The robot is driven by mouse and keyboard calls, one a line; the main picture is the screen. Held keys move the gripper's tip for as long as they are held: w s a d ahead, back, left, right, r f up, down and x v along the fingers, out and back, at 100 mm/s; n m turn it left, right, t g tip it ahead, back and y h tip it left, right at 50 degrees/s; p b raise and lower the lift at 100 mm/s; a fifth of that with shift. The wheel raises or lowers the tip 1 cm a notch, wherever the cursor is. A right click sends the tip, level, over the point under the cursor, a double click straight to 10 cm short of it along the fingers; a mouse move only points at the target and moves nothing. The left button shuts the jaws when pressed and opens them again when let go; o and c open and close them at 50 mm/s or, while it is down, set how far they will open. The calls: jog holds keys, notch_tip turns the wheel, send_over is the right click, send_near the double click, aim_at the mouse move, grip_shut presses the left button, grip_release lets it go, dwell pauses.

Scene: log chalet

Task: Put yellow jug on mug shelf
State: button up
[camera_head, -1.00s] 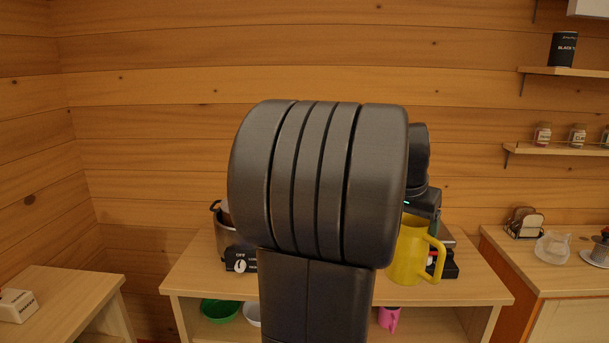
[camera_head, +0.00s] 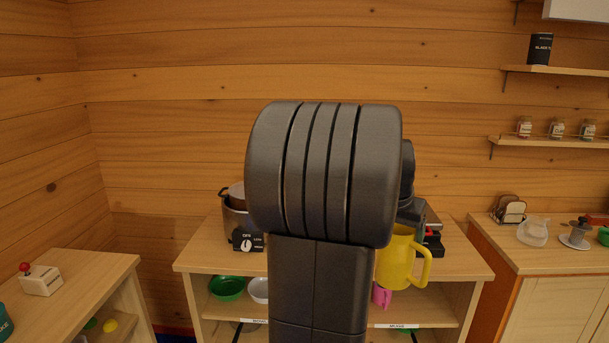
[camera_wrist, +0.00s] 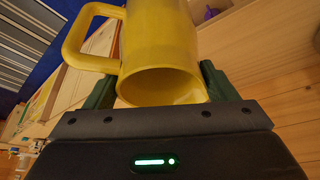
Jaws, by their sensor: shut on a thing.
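The yellow jug (camera_head: 397,259) hangs in front of the middle counter in the head view, its handle to the right. In the wrist view the yellow jug (camera_wrist: 160,50) fills the space between the two dark green fingers of my gripper (camera_wrist: 160,88), with its round opening toward the camera. My gripper is shut on the jug; in the head view my arm hides most of it. The mug shelf (camera_head: 425,308) is the lower board of the middle counter, with a label at its front right edge. A pink mug (camera_head: 381,296) stands there, partly behind the jug.
A pot (camera_head: 238,212) on a cooker with a dial stands on the counter (camera_head: 455,262). A green bowl (camera_head: 227,288) and a white bowl (camera_head: 258,289) sit on the lower shelf's left side. A right counter (camera_head: 545,258) and left table (camera_head: 75,285) flank it.

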jog(key=w+a+f+n+y, duration=0.1)
jog(key=w+a+f+n, duration=0.2)
jog(key=a+f, duration=0.7)
jog(key=w+a+f+n+t+y, duration=0.1)
jog(key=w+a+f+n, duration=0.2)
jog(key=a+f, duration=0.8)
notch_tip(320, 180, down, 8)
jog(key=shift+a+r+n+y, duration=0.15)
jog(key=shift+a+n+y, duration=0.15)
jog(key=shift+n, duration=0.3)
jog(key=shift+a, duration=0.1)
